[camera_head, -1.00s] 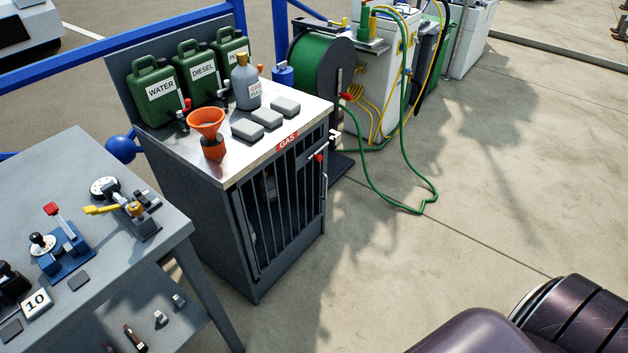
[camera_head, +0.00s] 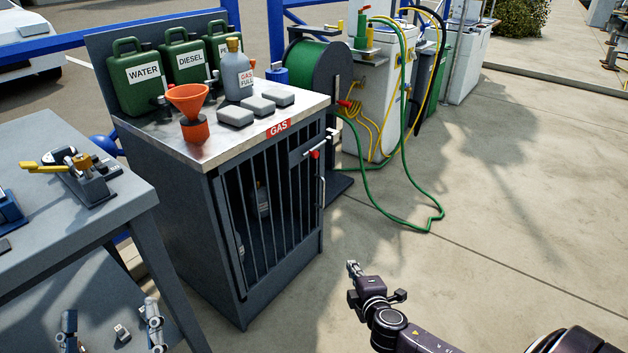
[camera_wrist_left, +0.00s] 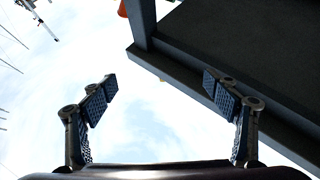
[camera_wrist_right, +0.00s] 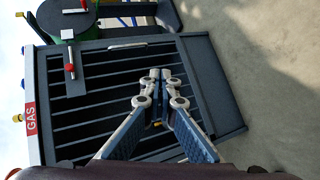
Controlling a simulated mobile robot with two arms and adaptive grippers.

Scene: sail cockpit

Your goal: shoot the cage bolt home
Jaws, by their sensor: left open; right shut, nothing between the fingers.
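The gas cage (camera_head: 283,209) is a dark cabinet with a barred door, in the middle of the head view. Its bolt has a red knob (camera_head: 315,154) near the door's top right; the knob also shows at upper left in the right wrist view (camera_wrist_right: 70,71). I cannot tell how far the bolt reaches. My right gripper (camera_head: 353,268) is shut and empty, right of the cage and apart from it; in the right wrist view its fingertips (camera_wrist_right: 160,73) overlap the bars. My left gripper (camera_head: 110,318) is open and empty, low by the grey table.
The grey table (camera_head: 120,215) stands at left, its edge close above my left gripper in the left wrist view. An orange funnel (camera_head: 190,105), a grey bottle (camera_head: 237,72) and green cans stand on the cage. A green hose (camera_head: 385,212) lies behind. Floor at right is clear.

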